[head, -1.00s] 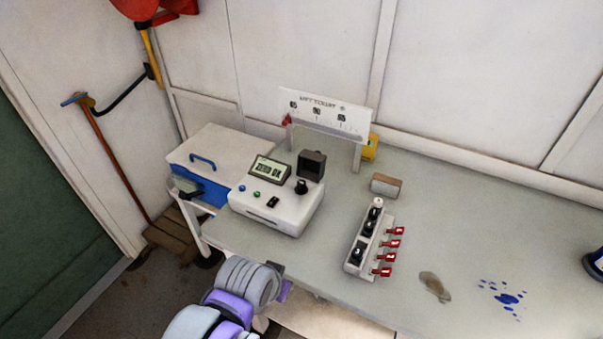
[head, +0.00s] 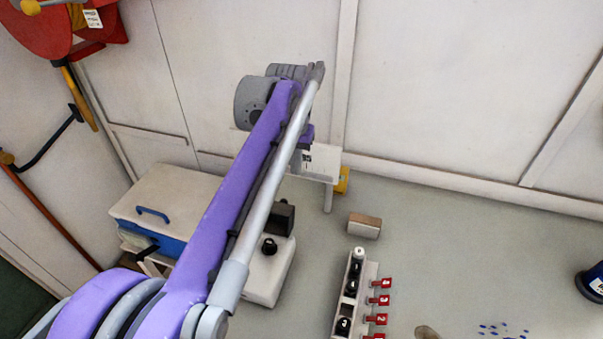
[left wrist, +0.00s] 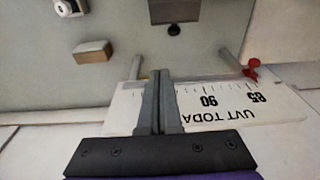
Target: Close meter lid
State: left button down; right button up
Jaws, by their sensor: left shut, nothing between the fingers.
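The white meter box (head: 266,273) stands on the table, mostly hidden behind my left arm in the head view. A dark square piece, probably its lid (head: 281,217), stands raised at its back beside a black knob (head: 269,246). The dark piece also shows at the top of the left wrist view (left wrist: 175,10). My left gripper (left wrist: 160,76) is shut and empty, in front of the white scale board in the wrist view. It is apart from the dark piece. In the head view it is largely hidden by my arm. My right gripper is not in view.
The scale board (head: 322,161) stands on posts behind the meter. A small tan block (head: 365,225) and a switch strip (head: 351,295) with red tags lie to the right. A white and blue case (head: 170,205) is at left. The table right of the block is clear.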

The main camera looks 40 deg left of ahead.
pick_arm(q)
notch_tip(320, 180, down, 9)
jog(key=w, duration=0.1)
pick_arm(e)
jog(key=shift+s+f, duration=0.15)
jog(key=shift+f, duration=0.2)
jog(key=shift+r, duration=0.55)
pick_arm(q)
jog(key=s, duration=0.2)
jog(key=s+r, duration=0.1)
jog(key=shift+s+d, duration=0.25)
jog(key=shift+d, duration=0.15)
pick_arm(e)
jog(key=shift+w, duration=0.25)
pick_arm(q)
jog(key=shift+r, duration=0.1)
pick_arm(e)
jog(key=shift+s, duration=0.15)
